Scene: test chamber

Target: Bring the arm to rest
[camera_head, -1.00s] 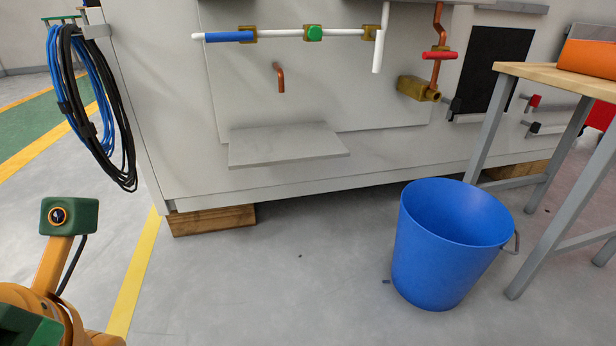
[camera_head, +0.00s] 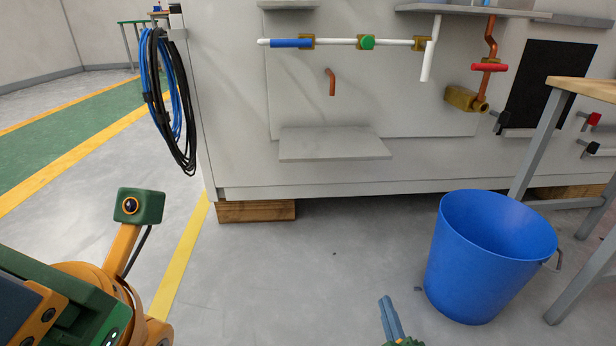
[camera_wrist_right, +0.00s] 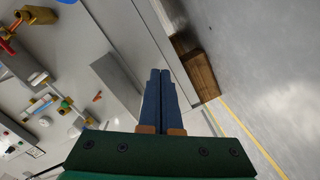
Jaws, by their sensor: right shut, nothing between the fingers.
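My right gripper (camera_head: 389,312) comes in at the bottom edge of the head view, left of the blue bucket. Its blue-grey fingers point up the picture. In the right wrist view the two blue fingers (camera_wrist_right: 160,78) lie side by side, shut and empty, apart from the wall panel and its fittings. At the lower left of the head view is my orange and green left arm; no left gripper fingers show.
A blue bucket (camera_head: 482,262) stands on the floor beside a wooden-topped table (camera_head: 585,88). The grey panel holds a small shelf (camera_head: 335,145), a white pipe (camera_head: 390,42) and a red-handled valve (camera_head: 489,67). Cable coils (camera_head: 172,100) hang at its left. Open floor lies in front.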

